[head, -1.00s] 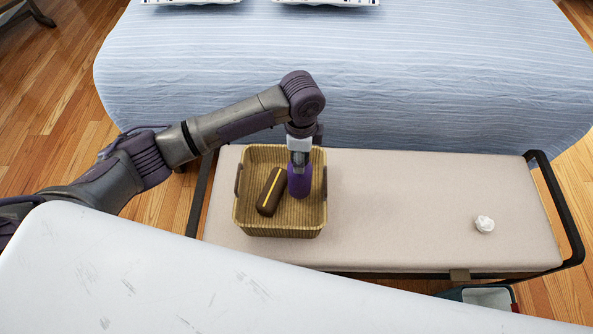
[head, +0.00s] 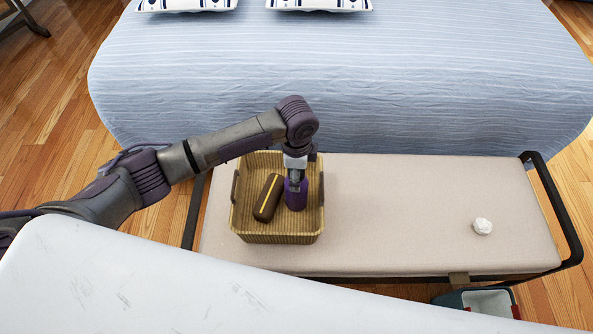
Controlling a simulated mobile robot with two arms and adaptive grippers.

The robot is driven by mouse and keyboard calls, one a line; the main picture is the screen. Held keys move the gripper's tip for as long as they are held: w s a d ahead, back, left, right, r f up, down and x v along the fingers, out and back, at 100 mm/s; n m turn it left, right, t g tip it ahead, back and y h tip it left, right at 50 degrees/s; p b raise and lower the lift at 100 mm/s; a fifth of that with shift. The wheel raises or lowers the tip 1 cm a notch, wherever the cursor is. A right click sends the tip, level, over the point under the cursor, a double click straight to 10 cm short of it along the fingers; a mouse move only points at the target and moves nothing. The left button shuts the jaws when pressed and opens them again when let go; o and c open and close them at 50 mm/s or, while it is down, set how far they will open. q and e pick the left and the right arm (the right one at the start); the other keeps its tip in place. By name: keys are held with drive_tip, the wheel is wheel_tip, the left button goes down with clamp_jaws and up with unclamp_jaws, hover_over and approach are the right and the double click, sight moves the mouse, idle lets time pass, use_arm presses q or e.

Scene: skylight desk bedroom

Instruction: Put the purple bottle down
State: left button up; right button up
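The purple bottle (head: 296,200) stands upright inside the wicker basket (head: 276,238), on its right side. My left gripper (head: 295,183) comes down from above, and its fingers are around the top of the bottle. It appears shut on it. The gripper hides the upper part of the bottle, and I cannot tell whether the bottle's base touches the basket floor. A dark brown case with a yellow stripe (head: 267,198) lies in the basket, just left of the bottle. My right gripper is not in view.
The basket sits on the left end of a beige bench (head: 400,215) with dark metal end rails. A crumpled white ball (head: 482,226) lies at its right, with free bench between. A bed (head: 350,80) stands behind. A white surface (head: 150,285) fills the front left, and a bin (head: 480,298) stands below.

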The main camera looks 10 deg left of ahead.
use_arm(q)
drive_tip(key=shift+r, duration=0.1)
wheel_tip(320, 180, up, 12)
drive_tip(key=p, duration=0.1)
idle(0.5)
idle(0.4)
